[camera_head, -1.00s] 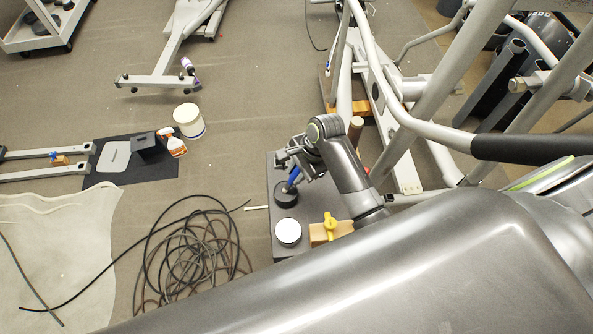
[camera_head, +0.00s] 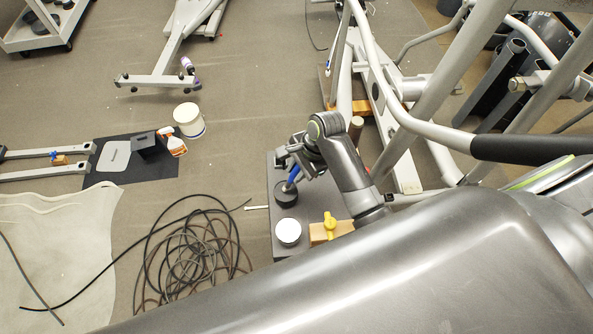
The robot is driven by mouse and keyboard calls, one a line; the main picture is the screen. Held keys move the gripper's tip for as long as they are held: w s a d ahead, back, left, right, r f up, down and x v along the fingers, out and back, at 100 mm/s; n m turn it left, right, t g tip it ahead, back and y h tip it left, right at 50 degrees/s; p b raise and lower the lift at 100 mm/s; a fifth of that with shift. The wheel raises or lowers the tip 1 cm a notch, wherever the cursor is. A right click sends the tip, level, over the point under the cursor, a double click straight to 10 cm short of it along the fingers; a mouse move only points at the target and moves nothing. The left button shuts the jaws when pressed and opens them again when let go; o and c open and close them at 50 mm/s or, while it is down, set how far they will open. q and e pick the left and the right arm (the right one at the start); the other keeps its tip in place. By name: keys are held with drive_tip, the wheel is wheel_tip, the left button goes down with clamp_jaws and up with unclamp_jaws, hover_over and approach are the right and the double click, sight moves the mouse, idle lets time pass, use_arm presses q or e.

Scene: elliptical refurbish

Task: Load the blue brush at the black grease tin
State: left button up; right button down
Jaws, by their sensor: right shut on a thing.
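My right gripper (camera_head: 290,162) is shut on the brush's upper part, just above the tin. Its arm reaches in from the lower right. My left gripper does not show.
On the dark board (camera_head: 283,248) stand a white-topped tin (camera_head: 288,232) and a wooden block with a yellow part (camera_head: 330,228). A coiled black cable (camera_head: 195,255) lies left of the board. The grey elliptical frame (camera_head: 400,120) rises close on the right.

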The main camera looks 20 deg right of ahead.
drive_tip(key=shift+r, duration=3)
